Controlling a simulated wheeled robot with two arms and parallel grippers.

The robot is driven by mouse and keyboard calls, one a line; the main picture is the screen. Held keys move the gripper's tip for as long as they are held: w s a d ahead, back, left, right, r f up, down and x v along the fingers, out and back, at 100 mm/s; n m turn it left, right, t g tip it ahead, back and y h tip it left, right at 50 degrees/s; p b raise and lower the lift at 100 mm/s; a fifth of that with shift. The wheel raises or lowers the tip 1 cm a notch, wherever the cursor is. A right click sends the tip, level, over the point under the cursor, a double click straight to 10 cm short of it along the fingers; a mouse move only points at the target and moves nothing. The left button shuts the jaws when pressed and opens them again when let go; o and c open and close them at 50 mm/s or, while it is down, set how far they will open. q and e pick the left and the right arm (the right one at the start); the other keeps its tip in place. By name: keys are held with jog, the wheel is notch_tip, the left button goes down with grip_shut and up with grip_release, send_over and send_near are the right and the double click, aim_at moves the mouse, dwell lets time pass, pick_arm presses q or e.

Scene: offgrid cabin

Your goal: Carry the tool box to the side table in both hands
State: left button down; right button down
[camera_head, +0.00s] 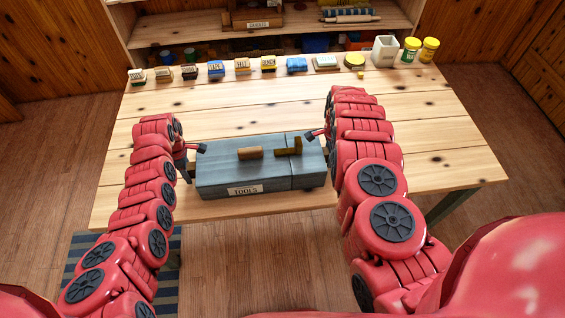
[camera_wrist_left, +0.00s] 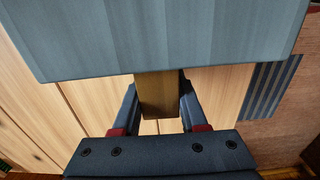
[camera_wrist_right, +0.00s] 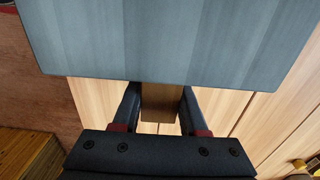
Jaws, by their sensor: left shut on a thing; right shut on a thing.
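The blue-grey tool box (camera_head: 225,172), labelled TOOLS, is at the near side of the wooden table (camera_head: 420,150), level and upright. I cannot tell whether it touches the tabletop. My left gripper (camera_head: 187,165) is shut on the wooden handle at the box's left end; the handle shows between its fingers in the left wrist view (camera_wrist_left: 157,97). My right gripper (camera_head: 325,147) is shut on the handle at the right end, also seen in the right wrist view (camera_wrist_right: 160,102). A wooden cylinder and a brass-coloured piece show on the box's top. I cannot identify a separate side table.
A row of small labelled blocks (camera_head: 216,68) lines the table's back edge, with a pale square container (camera_head: 385,50) and yellow-lidded jars (camera_head: 411,50) at the back right. Shelves (camera_head: 200,28) stand behind. A striped rug (camera_head: 80,245) lies on the floor at left.

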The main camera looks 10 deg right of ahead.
pick_arm(q)
jog(key=shift+r, duration=0.1)
pick_arm(e)
jog(key=shift+r, duration=0.1)
